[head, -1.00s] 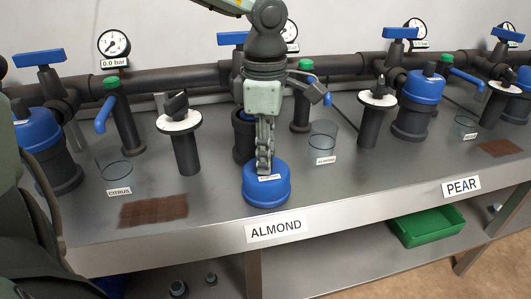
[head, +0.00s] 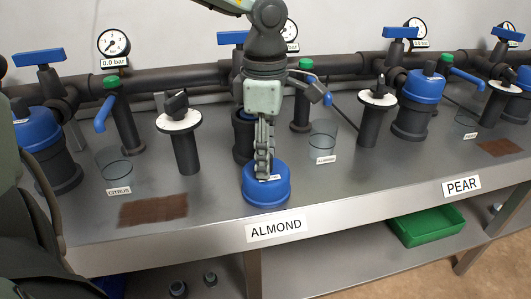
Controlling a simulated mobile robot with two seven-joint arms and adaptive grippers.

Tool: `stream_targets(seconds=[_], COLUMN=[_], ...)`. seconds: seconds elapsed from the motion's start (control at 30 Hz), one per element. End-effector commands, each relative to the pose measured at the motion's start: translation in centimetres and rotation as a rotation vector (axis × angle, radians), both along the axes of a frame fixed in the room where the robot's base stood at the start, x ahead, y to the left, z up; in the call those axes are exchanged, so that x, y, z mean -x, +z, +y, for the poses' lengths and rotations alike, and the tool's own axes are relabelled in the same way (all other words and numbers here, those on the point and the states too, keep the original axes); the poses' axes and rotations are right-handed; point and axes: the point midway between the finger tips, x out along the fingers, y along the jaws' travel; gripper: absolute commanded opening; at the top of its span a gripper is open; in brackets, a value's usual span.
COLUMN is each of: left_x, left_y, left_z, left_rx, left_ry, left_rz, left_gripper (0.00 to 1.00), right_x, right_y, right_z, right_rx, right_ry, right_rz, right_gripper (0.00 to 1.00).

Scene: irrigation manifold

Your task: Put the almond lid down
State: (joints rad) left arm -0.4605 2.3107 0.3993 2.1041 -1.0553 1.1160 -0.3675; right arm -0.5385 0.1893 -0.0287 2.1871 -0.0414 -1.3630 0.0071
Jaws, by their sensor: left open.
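The blue almond lid (head: 266,190) rests on the steel bench just behind the ALMOND sign (head: 276,229). My left gripper (head: 264,176) reaches down from above, with its fingers at the lid's top. It is open; the fingers overlap the lid in the picture, and I cannot tell whether they still touch it. A small white label on the lid's top is partly covered by the fingers. The almond filter body (head: 243,140) stands behind, mostly hidden by my gripper. My right gripper is not in view.
A clear cup (head: 322,137) stands right of the lid, and a citrus cup (head: 114,165) at left. A brown mat (head: 153,210) lies left of the lid. Black posts with white discs (head: 179,122) flank my arm. A green tray (head: 426,225) sits on the lower shelf.

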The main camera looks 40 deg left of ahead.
Motion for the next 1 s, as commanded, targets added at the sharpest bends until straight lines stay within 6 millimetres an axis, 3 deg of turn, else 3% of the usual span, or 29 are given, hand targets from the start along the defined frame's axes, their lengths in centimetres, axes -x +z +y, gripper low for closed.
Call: stream_targets(seconds=[0.07, 0.5, 0.7, 1.0], left_x=[-0.1, -0.1, 0.0, 0.0], left_y=[1.1, 10.2, 11.9, 12.1], left_z=[0.0, 0.0, 0.0, 0.0], left_rx=[0.001, -0.001, 0.0, 0.0], left_ry=[0.001, 0.001, 0.0, 0.0], left_rz=[-0.005, -0.004, -0.001, 0.0], left_gripper=[0.41, 0.41, 0.41, 0.41], right_x=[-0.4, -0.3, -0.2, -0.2], right_y=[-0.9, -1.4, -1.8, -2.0], right_z=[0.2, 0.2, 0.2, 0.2], right_rx=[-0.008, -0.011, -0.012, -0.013], right_ry=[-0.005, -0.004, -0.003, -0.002], right_rz=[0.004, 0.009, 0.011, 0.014], right_gripper=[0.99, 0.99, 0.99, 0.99])
